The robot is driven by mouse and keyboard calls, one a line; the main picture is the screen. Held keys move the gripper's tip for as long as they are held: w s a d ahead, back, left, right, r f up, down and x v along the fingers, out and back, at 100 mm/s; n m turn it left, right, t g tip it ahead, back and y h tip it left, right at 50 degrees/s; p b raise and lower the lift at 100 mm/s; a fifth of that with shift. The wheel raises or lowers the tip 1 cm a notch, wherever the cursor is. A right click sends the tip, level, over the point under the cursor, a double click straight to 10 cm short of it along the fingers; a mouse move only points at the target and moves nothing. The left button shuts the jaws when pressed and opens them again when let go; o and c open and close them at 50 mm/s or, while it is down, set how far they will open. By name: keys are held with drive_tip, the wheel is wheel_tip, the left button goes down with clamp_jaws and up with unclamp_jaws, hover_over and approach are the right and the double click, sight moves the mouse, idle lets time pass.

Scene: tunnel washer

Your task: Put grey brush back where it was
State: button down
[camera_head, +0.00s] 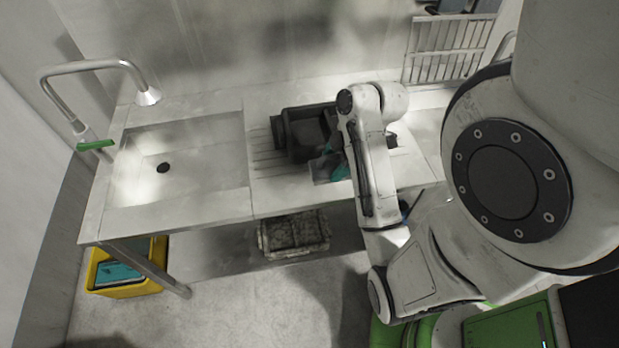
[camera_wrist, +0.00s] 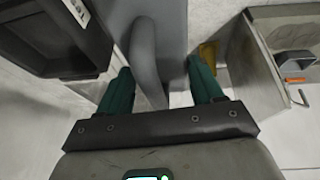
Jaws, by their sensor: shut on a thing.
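The grey brush (camera_wrist: 146,60) is between the two teal fingers of my gripper (camera_wrist: 161,80) in the wrist view. Its broad grey part reaches to the top edge of that view. In the head view my gripper (camera_head: 332,164) is low over the counter, just right of and in front of a black container. A small grey patch beneath the fingers there may be the brush, but my arm hides much of it. My gripper is shut on the brush. I cannot tell whether the brush touches the counter.
The black container (camera_head: 303,132) stands on the ridged drainboard; it also shows in the wrist view (camera_wrist: 45,38). A sink (camera_head: 180,165) with a tall tap (camera_head: 90,66) is at left. A yellow bin (camera_head: 127,289) and a grey crate (camera_head: 293,234) are below. A rack (camera_head: 445,50) is behind.

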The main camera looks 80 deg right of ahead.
drive_tip(key=w+f, duration=0.2)
drive_tip(key=w+d+f, duration=0.1)
drive_tip(key=w+f, duration=0.3)
drive_tip(key=shift+w+d+f, duration=0.25)
drive_tip(key=shift+d+f, duration=0.05)
drive_tip(key=shift+d, duration=0.05)
drive_tip(key=shift+w+f+p, duration=0.1)
drive_tip(key=shift+f+p, duration=0.4)
drive_tip(key=shift+f, duration=1.2)
drive_tip(key=shift+f, duration=0.2)
drive_tip(key=shift+c, duration=0.8)
unclamp_jaws()
drive_tip(key=shift+r, duration=0.1)
